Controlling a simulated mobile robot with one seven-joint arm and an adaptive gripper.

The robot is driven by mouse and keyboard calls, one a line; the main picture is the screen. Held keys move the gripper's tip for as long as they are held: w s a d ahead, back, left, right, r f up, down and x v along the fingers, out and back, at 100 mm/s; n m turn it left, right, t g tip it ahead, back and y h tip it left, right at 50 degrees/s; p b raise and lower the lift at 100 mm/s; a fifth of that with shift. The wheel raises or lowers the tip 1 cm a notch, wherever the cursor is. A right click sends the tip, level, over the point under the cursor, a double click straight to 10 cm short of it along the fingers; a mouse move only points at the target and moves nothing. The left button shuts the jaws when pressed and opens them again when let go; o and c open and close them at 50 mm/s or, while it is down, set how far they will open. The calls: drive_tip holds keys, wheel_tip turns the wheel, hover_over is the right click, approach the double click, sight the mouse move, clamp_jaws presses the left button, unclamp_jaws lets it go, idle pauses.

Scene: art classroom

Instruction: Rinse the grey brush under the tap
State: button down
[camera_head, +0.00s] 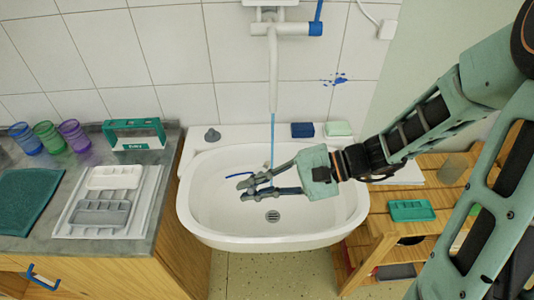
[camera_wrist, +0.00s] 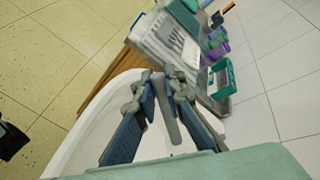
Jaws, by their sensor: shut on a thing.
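My gripper (camera_head: 246,187) is over the white sink (camera_head: 196,205), its fingers pointing left. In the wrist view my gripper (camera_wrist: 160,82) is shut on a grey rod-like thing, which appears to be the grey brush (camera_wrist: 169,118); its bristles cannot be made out. The tap (camera_head: 273,70) is on the tiled wall above the sink. A thin blue stream of water (camera_head: 271,135) falls from its spout and passes at the gripper's fingers. Whether it touches the brush I cannot tell. A thin dark blue curved thing (camera_head: 236,176) shows beside the fingertips.
Left of the sink, a counter holds a white and grey tray (camera_head: 72,232), a green box (camera_head: 134,134), several coloured cups (camera_head: 48,137) and a teal cloth (camera_head: 28,198). A dark blue block (camera_head: 302,130) and a pale green one (camera_head: 338,128) lie on the sink's back ledge. A wooden shelf (camera_head: 383,225) stands right.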

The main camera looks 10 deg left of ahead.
idle(0.3)
drive_tip(key=s+r+p, duration=0.3)
drive_tip(key=s+r, duration=0.1)
drive_tip(key=s, duration=0.2)
idle(0.4)
drive_tip(key=shift+a, duration=0.1)
